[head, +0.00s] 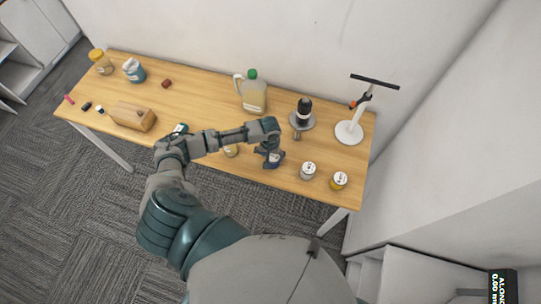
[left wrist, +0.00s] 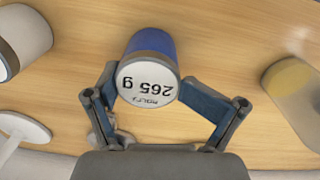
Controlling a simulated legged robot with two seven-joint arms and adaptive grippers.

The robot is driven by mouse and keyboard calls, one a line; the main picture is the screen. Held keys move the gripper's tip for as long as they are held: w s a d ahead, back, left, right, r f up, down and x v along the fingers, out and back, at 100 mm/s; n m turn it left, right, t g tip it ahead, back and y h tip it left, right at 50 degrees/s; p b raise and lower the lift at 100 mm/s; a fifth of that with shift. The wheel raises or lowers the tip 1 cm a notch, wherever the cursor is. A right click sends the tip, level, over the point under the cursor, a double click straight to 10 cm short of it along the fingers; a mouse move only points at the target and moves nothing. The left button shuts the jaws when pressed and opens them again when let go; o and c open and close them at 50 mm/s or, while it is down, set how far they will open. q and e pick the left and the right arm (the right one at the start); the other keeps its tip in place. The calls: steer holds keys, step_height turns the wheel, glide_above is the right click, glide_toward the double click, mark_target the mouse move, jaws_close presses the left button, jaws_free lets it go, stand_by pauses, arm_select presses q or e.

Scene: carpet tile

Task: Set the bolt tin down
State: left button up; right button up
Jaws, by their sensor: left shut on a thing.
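The bolt tin (left wrist: 148,68) is a blue can with a pale lid, and the lid reads 265 g upside down in the left wrist view. My left gripper (left wrist: 158,105) has its two fingers around the tin, one on each side, and is shut on it. In the head view this gripper (head: 270,157) is over the front part of the wooden table (head: 205,105), and little of the tin shows there. I cannot tell whether the tin's base touches the table. My right gripper is not in view.
A pale yellow can (head: 231,151) is partly hidden by my arm. Behind are a jug (head: 254,94), a dark tool on a stand (head: 303,112) and a white stand (head: 349,132). A wooden block (head: 133,115) lies left.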

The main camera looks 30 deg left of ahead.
arm_select(q)
steer(key=o, duration=1.7)
steer(key=shift+c, duration=0.2)
steer(key=shift+r, duration=0.25)
step_height(320, 180, up, 12)
steer(key=shift+f, duration=0.25)
